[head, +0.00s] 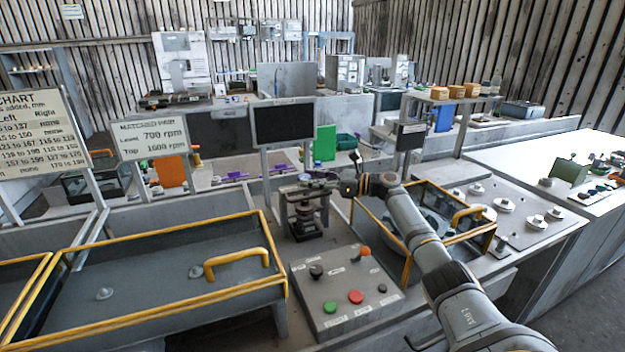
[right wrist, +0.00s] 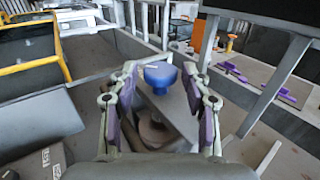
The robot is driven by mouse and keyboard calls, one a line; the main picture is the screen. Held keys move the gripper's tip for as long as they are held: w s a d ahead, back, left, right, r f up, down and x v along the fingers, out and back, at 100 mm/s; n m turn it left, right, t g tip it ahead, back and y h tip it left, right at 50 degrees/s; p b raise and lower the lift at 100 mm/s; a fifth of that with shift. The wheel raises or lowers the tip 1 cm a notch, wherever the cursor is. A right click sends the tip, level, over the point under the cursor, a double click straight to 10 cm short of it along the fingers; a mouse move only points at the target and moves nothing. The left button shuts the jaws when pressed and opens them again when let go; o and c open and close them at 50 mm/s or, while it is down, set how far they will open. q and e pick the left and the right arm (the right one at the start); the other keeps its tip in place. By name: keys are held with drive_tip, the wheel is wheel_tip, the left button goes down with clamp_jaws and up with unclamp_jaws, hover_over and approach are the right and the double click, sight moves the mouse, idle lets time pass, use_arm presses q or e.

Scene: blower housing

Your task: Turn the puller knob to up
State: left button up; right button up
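The puller (head: 306,212) is a dark upright device on a base, on the bench left of the right arm's end. In the right wrist view its blue round knob (right wrist: 160,76) sits on top, above a brownish round body (right wrist: 155,132). My right gripper (head: 332,184) is beside the puller's top in the head view. In the right wrist view the right gripper (right wrist: 162,88) is open, one finger on each side of the knob, with gaps visible. The knob's up or down setting cannot be told. My left gripper is not in view.
A grey control panel (head: 335,308) with green, red, orange and black controls stands in front of the puller. Yellow-railed trays stand left (head: 150,313) and right (head: 407,280) of it. A dark screen (head: 284,124) on posts stands behind.

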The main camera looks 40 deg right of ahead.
drive_tip(key=shift+o, duration=0.5)
drive_tip(key=shift+s+d, duration=0.25)
drive_tip(key=shift+d, duration=0.05)
drive_tip(key=v, duration=1.1)
drive_tip(key=shift+s+d, duration=0.1)
